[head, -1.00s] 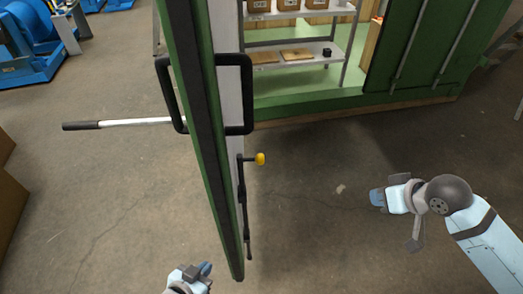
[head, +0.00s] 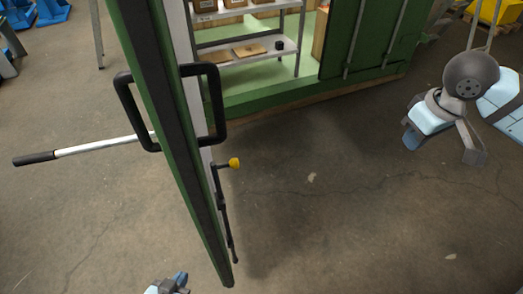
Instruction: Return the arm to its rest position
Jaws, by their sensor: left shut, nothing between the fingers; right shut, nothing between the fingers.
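My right gripper (head: 412,137) is at the right side of the head view, above bare floor. It is shut and holds nothing. My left gripper (head: 181,279) shows only in part at the bottom edge, left of the lower end of the green door. It is shut and empty; the rest of the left arm is out of the picture. Neither gripper touches the door.
A green door (head: 165,120) stands open, seen edge-on, with black handles (head: 219,103), a long lever (head: 95,146) and a yellow-knobbed latch (head: 234,163). Behind it a green container holds a shelf (head: 246,58) with boxes. Floor (head: 340,220) between door and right arm is clear.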

